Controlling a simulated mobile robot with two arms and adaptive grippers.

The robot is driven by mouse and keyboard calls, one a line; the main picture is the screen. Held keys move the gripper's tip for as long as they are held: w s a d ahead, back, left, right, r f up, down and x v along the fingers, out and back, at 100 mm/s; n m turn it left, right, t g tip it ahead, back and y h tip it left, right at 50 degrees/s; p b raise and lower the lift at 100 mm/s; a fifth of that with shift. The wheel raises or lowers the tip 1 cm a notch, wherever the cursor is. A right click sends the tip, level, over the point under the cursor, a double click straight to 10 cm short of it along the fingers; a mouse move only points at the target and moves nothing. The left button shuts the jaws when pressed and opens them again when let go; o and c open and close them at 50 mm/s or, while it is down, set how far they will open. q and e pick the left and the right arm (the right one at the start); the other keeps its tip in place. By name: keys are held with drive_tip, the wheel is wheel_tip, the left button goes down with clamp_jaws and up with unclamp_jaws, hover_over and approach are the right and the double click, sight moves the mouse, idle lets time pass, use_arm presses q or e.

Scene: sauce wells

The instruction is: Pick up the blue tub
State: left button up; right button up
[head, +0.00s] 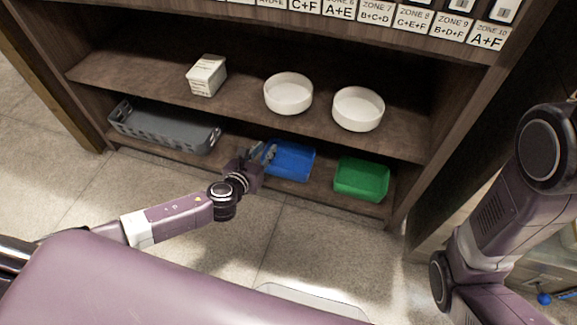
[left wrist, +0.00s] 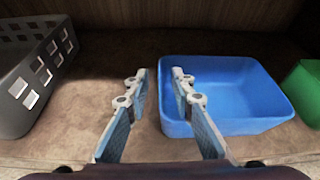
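The blue tub (head: 293,160) sits on the bottom shelf between a grey basket and a green tub. In the left wrist view the blue tub (left wrist: 240,92) is empty and upright. My left gripper (head: 265,154) is at the tub's left side. In the left wrist view its two fingers (left wrist: 160,85) are apart, one left of the tub's left wall and one over or inside that wall. Whether the fingers touch the wall I cannot tell. My right gripper is not in view; only my right arm shows at the right.
A grey basket (head: 163,131) stands left and a green tub (head: 361,179) right on the bottom shelf. The shelf above (head: 237,101) holds two white bowls (head: 288,94) (head: 358,109) and a white box (head: 207,76). Floor in front is clear.

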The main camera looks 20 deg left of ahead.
use_arm(q)
drive_tip(key=shift+x, duration=0.8)
clamp_jaws()
drive_tip(key=shift+r, duration=0.2)
